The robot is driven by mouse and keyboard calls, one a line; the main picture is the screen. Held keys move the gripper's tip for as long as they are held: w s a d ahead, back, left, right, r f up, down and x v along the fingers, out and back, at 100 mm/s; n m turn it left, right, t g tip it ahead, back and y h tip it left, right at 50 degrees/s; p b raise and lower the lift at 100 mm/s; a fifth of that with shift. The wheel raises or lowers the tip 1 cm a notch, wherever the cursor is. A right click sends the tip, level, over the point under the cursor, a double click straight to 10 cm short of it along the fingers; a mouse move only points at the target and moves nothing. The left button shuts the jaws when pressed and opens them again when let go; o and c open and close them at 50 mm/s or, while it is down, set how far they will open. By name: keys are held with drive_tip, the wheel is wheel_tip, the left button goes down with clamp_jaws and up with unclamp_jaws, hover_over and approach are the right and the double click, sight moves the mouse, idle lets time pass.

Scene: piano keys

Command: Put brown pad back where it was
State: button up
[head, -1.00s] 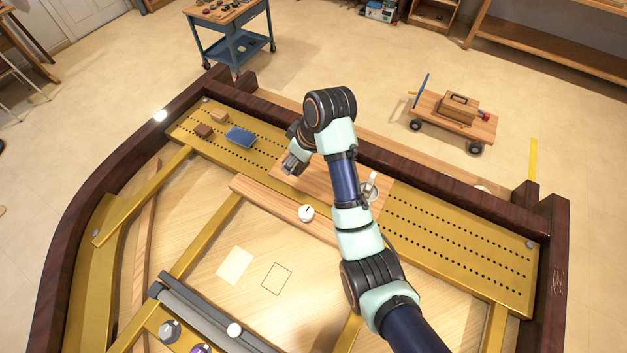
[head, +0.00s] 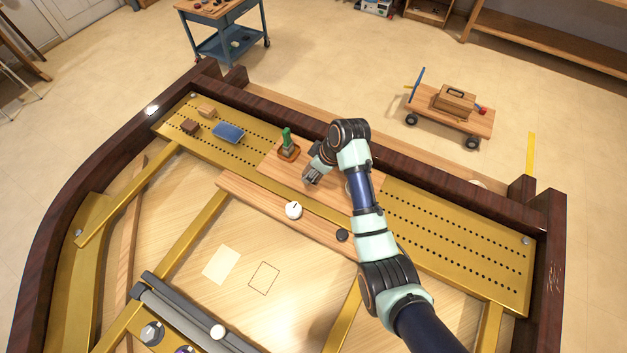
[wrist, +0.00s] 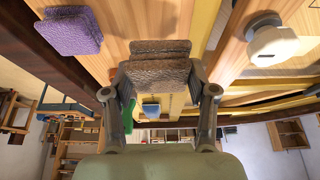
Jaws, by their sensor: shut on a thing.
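In the head view the gripper hides the pad. A thin dark rectangle outline (head: 264,277) is on the pale wood surface, beside a cream paper square (head: 221,265).
A green-handled tool (head: 287,145) stands on the board left of my gripper. A purple pad (wrist: 70,32) is near it in the wrist view. A white knob (head: 293,210) and a dark disc (head: 341,235) are on the front rail. A blue pad (head: 229,132) lies farther left.

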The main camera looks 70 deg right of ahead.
drive_tip(key=shift+f+b, duration=0.35)
drive_tip(key=shift+f, duration=2.35)
drive_tip(key=shift+f, duration=0.15)
drive_tip(key=o, duration=1.1)
drive_tip(key=shift+r, duration=0.45)
drive_tip(key=p+v, duration=0.2)
drive_tip(key=v, duration=0.9)
drive_tip(key=shift+s+r, duration=0.15)
drive_tip(key=shift+r, duration=0.1)
